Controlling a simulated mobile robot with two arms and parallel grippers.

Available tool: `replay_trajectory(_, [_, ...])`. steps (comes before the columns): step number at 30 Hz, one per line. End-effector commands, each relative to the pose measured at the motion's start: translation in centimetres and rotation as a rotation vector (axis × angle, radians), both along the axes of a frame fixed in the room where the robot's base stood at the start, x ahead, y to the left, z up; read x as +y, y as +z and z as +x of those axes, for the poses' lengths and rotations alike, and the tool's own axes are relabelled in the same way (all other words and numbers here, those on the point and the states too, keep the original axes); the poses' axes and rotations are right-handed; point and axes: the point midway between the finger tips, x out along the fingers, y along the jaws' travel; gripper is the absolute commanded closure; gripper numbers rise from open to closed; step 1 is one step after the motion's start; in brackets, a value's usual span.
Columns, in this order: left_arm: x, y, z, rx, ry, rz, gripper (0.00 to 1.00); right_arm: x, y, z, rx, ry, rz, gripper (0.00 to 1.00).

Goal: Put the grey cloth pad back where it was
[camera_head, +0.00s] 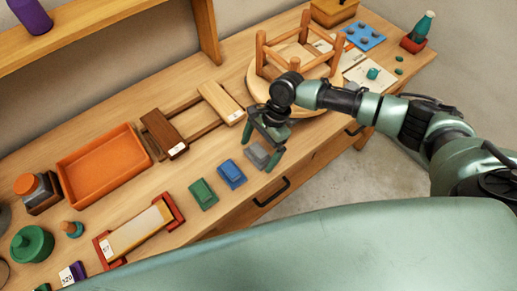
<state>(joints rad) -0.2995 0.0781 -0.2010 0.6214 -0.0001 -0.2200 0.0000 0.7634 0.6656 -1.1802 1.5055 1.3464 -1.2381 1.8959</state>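The grey cloth pad (257,155) lies at the right end of a row on the bench, near the front edge, beside the blue pad (231,175) and the green pad (203,194). My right gripper (263,147) is over the grey pad with its fingers apart, one at the pad's far left side and one at its right side. The fingers partly cover the pad. I cannot tell how high the fingertips are above the bench. My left gripper is not in view.
A round board (253,90) holds an upturned wooden stool frame (300,52) just behind the gripper. Wooden blocks on rails (196,121) and an orange tray (103,165) are to the left. A block in a red-ended holder (138,229) lies at front left. A drawer handle (272,192) is below the edge.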

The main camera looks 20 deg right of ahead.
Motion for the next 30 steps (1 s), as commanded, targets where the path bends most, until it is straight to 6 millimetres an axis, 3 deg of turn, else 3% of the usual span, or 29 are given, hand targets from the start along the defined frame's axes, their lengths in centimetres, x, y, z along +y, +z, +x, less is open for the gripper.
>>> replay_trajectory(11, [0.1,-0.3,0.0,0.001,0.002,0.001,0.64,-0.2,0.6,0.1,-0.001,0.001,0.000,0.02])
replay_trajectory(24, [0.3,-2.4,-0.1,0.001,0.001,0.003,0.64,-3.3,8.4,1.3,-0.003,-0.001,0.000,0.02])
replay_trajectory(30, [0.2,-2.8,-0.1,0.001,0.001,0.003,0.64,-4.1,10.8,1.6,-0.002,-0.001,0.000,0.02])
